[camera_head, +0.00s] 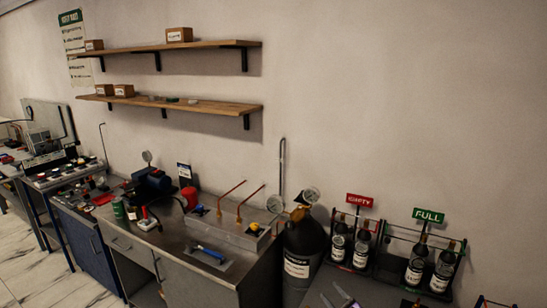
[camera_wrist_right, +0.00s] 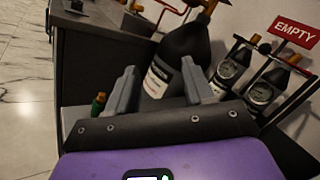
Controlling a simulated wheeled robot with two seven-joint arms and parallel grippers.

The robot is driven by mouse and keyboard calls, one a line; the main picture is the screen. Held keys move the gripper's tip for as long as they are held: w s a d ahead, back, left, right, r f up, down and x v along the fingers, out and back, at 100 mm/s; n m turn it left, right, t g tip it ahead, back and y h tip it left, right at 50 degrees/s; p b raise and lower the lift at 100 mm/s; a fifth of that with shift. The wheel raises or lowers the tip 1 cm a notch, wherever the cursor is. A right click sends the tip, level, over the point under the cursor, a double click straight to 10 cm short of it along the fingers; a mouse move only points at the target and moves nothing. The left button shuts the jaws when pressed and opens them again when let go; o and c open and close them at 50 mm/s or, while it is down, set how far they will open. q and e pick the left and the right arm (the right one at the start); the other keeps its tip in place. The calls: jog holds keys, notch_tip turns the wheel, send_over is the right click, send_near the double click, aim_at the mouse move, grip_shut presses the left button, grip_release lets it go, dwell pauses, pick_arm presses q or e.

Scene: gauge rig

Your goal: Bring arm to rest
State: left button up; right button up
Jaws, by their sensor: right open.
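My right gripper (camera_head: 340,296) shows only as small grey finger parts at the bottom edge of the head view, in front of the racks. In the right wrist view, the two grey fingers of this gripper (camera_wrist_right: 160,82) stand apart with nothing between them. Beyond the fingers is a large black gas cylinder (camera_wrist_right: 181,52) with a white label; it also shows in the head view (camera_head: 304,245), topped by a round gauge. My left gripper is in neither view.
A rack with a red EMPTY sign (camera_head: 359,200) holds dark bottles. A rack with a green FULL sign (camera_head: 429,215) holds more to its right. A metal workbench (camera_head: 185,245) with pipes and tools stands left of the cylinder. Two wooden shelves (camera_head: 170,47) hang above.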

jog(key=s+a+f+n+g+y, duration=0.1)
jog(key=s+a+f+n+g, duration=0.45)
jog(key=s+a, duration=0.35)
jog(key=s+a+f+n+g, duration=0.4)
jog(key=s+a+f+g, duration=0.3)
jog(key=s+a, duration=0.2)
jog(key=s+d+f+n+g+h, duration=0.1)
jog(key=s+d+n+h, duration=0.1)
jog(key=s, duration=0.7)
jog(key=s+d+f+n+g+h, duration=0.1)
jog(key=s+d+n+h, duration=0.1)
jog(key=s+n, duration=0.3)
jog(key=s+d+f+n+g+h, duration=0.1)
jog(key=s+d+f+n+h, duration=0.1)
jog(key=s, duration=1.1)
jog(key=shift+s+d+n+g, duration=0.3)
jog(key=shift+s+n+g, duration=0.1)
jog(key=shift+n, duration=0.45)
